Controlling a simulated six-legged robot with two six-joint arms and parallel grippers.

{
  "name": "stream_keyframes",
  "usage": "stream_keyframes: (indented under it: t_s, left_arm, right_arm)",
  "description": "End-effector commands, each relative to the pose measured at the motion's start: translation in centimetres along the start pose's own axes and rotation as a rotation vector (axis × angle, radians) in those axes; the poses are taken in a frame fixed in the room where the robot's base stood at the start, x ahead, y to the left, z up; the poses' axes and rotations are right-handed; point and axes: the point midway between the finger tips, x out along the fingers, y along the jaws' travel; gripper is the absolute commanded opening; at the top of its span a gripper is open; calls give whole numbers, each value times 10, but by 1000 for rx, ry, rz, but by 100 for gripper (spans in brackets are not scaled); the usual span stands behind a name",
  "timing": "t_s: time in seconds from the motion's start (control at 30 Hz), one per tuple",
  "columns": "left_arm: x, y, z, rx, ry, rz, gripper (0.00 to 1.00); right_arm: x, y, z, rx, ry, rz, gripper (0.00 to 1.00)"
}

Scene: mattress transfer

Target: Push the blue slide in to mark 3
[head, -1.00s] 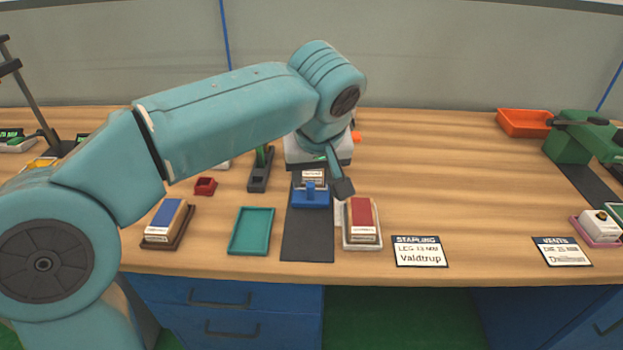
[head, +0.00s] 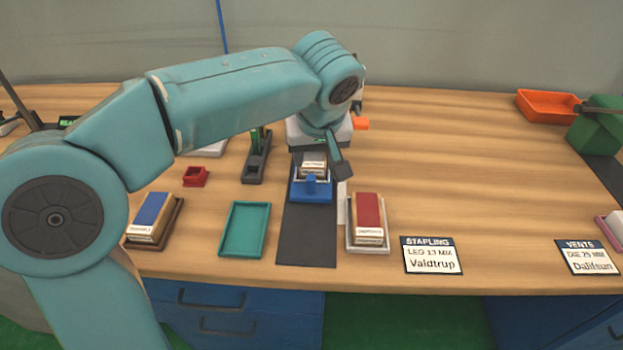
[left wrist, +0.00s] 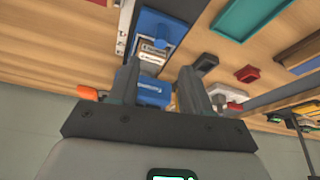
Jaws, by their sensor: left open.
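The blue slide (head: 312,192) sits on a dark strip in front of a pale-based machine (head: 300,138) and carries a small white-labelled block. It also shows in the left wrist view (left wrist: 168,30). My left gripper (head: 343,171) is just right of the slide, pointing down; a gap to the slide cannot be judged. In the left wrist view its two fingers (left wrist: 160,92) stand apart, with a blue labelled part of the machine (left wrist: 153,88) seen between them. A pale strip (head: 342,208) lies right of the slide, partly hidden; no mark numbers are readable.
A teal tray (head: 226,244) and a blue-topped block (head: 152,212) in a brown tray stand left. A red-topped block (head: 368,212) in a pale tray is close right of the strip. A label card reads Stapling (head: 432,256).

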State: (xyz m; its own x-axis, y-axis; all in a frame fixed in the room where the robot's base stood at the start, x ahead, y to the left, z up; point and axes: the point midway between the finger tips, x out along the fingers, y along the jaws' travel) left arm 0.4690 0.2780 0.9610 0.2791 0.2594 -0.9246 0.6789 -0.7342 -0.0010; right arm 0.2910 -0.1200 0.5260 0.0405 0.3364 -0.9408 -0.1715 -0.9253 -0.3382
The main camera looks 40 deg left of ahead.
Motion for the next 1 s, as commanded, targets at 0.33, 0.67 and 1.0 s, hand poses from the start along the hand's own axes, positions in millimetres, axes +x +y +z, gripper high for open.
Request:
stream_keyframes:
  t_s: [0.33,0.67,1.0]
  left_arm:
    - [84,0,1,0,-2,-3,48]
    - [115,0,-2,0,-1,0,48]
    - [115,1,-3,0,0,0,19]
  right_arm:
    - [18,6,0,0,0,0,93]
    - [22,8,0,0,0,0,93]
    - [21,8,0,0,0,0,93]
